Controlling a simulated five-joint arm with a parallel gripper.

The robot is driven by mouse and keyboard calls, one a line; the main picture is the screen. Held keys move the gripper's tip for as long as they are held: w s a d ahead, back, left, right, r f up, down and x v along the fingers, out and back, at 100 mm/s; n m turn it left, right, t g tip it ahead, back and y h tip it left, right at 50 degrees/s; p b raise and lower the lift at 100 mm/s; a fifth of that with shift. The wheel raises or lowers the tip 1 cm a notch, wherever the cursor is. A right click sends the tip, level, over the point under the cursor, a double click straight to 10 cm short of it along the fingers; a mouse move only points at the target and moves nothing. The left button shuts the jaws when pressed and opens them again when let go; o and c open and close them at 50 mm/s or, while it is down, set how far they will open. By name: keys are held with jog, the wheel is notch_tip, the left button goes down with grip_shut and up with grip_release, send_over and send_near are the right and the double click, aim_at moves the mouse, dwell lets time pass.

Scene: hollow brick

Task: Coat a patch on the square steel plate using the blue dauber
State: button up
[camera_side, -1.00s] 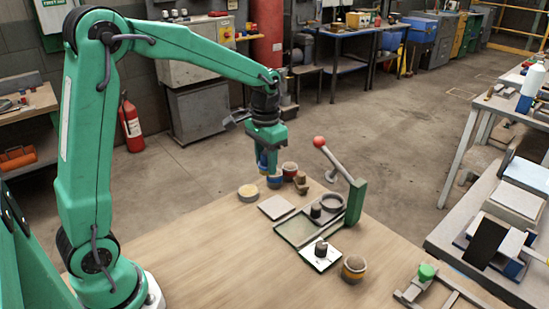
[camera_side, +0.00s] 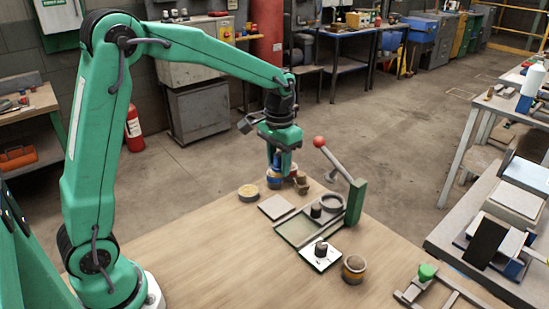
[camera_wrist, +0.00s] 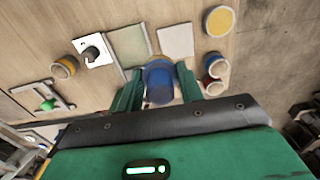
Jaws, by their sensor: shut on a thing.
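My gripper (camera_side: 280,158) is shut on the blue dauber (camera_wrist: 158,85). In the side view the dauber overlaps the pots behind and below it, so I cannot tell its height above them. The square steel plate (camera_side: 273,207) lies flat on the wooden table, to the front of my gripper. It also shows as a pale square in the wrist view (camera_wrist: 176,40), above and slightly right of the dauber. Its visible face looks plain grey. A blue pot (camera_side: 273,183) stands under my gripper, partly hidden, with a red pot (camera_wrist: 214,64) close by.
A shallow yellow-filled dish (camera_side: 248,193) sits left of the pots. A green lever press (camera_side: 355,202) with a red knob stands right of the plate, beside a greenish panel (camera_side: 297,229). A white square with a dark knob (camera_side: 320,255) and a brown pot (camera_side: 354,269) lie in front.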

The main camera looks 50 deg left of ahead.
jog(key=w+a+f, duration=0.4)
jog(key=w+f, duration=0.2)
jog(key=shift+a+f, duration=0.15)
jog(key=shift+f, duration=0.2)
